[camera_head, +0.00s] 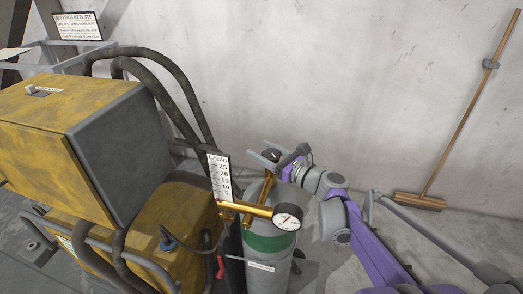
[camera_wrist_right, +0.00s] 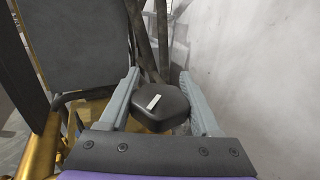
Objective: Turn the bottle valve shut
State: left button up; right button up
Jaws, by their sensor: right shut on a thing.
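The gas bottle (camera_head: 283,268), grey with a green band, stands beside the yellow machine in the head view. Its valve has a black knob (camera_head: 271,155) on top, with brass parts below. My right gripper (camera_head: 268,153) is at the top of the bottle, with its jaws on either side of the knob. In the right wrist view the black knob (camera_wrist_right: 160,108), with a pale mark on its top, sits between the two grey fingers of the right gripper (camera_wrist_right: 160,80). My left gripper is not in view.
A round gauge (camera_head: 288,217) and a brass regulator (camera_head: 243,208) stick out in front of the bottle. An L/min scale (camera_head: 219,177) stands left of it. The yellow machine (camera_head: 50,110) with black hoses (camera_head: 170,75) fills the left. A broom (camera_head: 455,120) leans on the wall.

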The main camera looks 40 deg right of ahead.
aim_at(277, 160)
jog(key=shift+d+m+h+p, duration=0.15)
jog(key=shift+m+h, duration=0.35)
jog(key=shift+h, duration=0.25)
jog(key=shift+d+m+h+p, duration=0.15)
jog(key=shift+m+h, duration=0.35)
jog(key=shift+h, duration=0.25)
jog(key=o, duration=1.4)
jog(key=shift+c, duration=0.2)
jog(key=s, duration=1)
jog(key=shift+s+d, duration=0.2)
jog(key=shift+s, duration=0.2)
